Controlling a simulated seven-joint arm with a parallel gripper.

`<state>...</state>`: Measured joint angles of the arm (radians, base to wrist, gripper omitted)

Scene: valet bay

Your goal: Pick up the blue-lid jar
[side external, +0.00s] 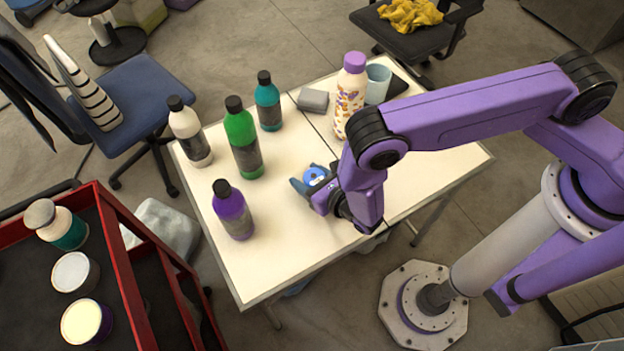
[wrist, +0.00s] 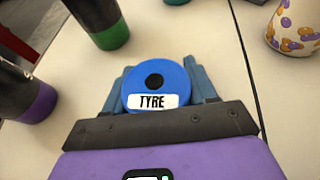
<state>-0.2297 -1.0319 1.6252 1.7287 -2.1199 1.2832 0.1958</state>
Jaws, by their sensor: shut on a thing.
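The blue-lid jar (side external: 315,174) is at my gripper near the middle of the white table. In the wrist view its round blue lid (wrist: 140,77) has a black centre and a white label reading TYRE. My gripper (wrist: 160,88) is shut on the jar, with one blue-grey finger on each side of it. My gripper also shows in the side view (side external: 312,182), low over the table. The jar's body is mostly hidden below the lid and fingers, and I cannot tell whether it touches the table.
On the table (side external: 275,235) stand purple (side external: 233,210), green (side external: 243,140), white (side external: 190,133) and teal (side external: 268,103) bottles. A patterned bottle (side external: 349,97), a light-blue cup (side external: 377,84) and a grey block (side external: 313,100) stand at the back. A red cart (side external: 143,255) is at left. The front table area is clear.

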